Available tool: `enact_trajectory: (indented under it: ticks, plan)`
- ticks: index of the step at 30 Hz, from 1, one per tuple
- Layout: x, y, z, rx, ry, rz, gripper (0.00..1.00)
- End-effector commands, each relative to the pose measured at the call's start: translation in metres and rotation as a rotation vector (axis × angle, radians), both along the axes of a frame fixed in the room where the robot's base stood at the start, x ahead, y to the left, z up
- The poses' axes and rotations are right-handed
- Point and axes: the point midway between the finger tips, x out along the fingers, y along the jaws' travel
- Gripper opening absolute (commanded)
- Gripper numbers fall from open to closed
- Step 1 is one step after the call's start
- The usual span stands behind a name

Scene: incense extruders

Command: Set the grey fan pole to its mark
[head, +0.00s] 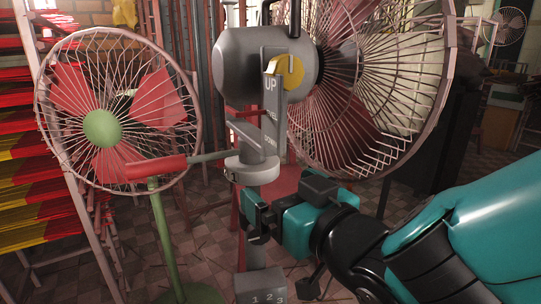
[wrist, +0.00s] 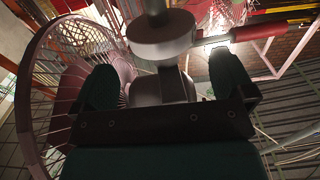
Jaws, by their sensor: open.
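The grey fan pole (head: 251,240) stands upright in the middle of the head view, with a round collar (head: 252,172) and a lever with a red handle (head: 157,168) pointing left. Above it is the grey motor housing (head: 247,68). A plate (head: 271,130) there reads UP, LEVEL and DOWN, with a yellow marker (head: 292,72) near UP. Below is a block (head: 262,284) numbered 1, 2, 3. My gripper (head: 256,216) is open beside the pole below the collar. In the wrist view, the pole (wrist: 173,87) shows between its fingers; contact cannot be told.
The large caged fan (head: 375,85) projects right of the housing, above my arm. A red-bladed fan on a green stand (head: 165,235) is at left, close to the lever. Racks of red and yellow sticks (head: 30,150) line the left side. A red stool (head: 285,185) stands behind.

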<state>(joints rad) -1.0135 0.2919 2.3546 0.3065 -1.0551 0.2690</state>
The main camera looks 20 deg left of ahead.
Motion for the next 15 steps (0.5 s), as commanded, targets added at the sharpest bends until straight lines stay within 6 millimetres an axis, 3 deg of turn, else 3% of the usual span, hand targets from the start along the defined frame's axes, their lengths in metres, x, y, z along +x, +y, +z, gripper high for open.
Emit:
enact_trajectory:
  ticks: [6,15]
  plan:
    - [0.031,0.036,-0.001,0.001,-0.001,-0.001,1.0]
    - [0.051,0.06,-0.001,0.001,-0.001,0.001,1.0]
